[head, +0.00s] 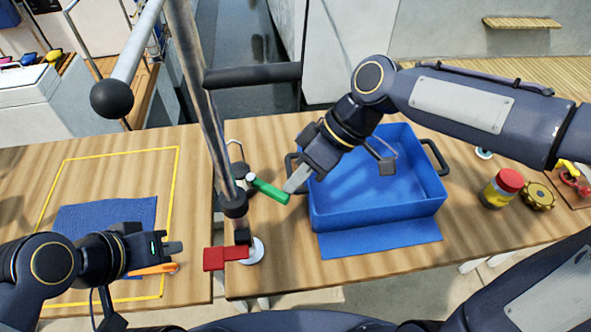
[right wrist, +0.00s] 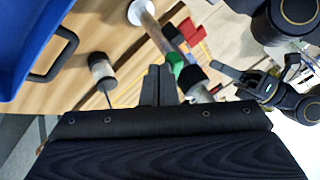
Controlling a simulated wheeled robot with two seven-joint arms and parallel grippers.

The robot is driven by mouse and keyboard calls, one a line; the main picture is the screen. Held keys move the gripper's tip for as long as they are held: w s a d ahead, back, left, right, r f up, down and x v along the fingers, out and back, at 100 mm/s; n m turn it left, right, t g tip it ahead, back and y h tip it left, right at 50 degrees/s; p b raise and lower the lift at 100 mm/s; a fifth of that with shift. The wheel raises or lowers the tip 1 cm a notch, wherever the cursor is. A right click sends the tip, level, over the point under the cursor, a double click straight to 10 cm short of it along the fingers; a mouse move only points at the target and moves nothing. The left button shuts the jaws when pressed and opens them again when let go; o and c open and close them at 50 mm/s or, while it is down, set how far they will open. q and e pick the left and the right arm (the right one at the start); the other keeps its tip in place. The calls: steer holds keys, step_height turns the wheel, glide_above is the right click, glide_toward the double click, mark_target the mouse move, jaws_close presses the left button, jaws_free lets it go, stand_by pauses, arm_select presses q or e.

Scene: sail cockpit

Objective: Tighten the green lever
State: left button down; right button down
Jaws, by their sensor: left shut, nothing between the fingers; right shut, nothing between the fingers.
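The green lever (head: 268,190) sticks out to the right from a small fitting with a white cap beside the upright metal pole, above the table. Its green part also shows in the right wrist view (right wrist: 175,62). My right gripper (head: 291,187) is shut and empty, with its fingertips close to the lever's free end; I cannot tell whether they touch. The same fingers show in the right wrist view (right wrist: 158,72), just left of the green part. My left gripper (head: 180,247) is shut and empty, low over the left table, near an orange-handled tool (head: 152,269).
A blue bin (head: 375,215) with dark handles stands just right of the lever. A red block (head: 222,258) sits at the pole's foot. A black horizontal bar (head: 252,76) crosses above the lever. A red-lidded jar (head: 503,187) stands at the right. A gap separates the two tables.

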steer(key=s+m+t, duration=0.1)
steer(key=m, duration=0.1)
steer(key=s+a+m+t+b, duration=0.1)
steer(key=s+m, duration=0.1)
steer(key=s+a+m+t+b, duration=0.1)
steer(key=m, duration=0.1)
steer(key=shift+s+a+t, duration=0.2)
steer(key=shift+s+t, duration=0.05)
steer(key=shift+t, duration=0.15)
steer(key=shift+w, duration=0.2)
steer(key=shift+w+a, duration=0.15)
steer(key=shift+w, duration=0.5)
steer(key=v, duration=0.8)
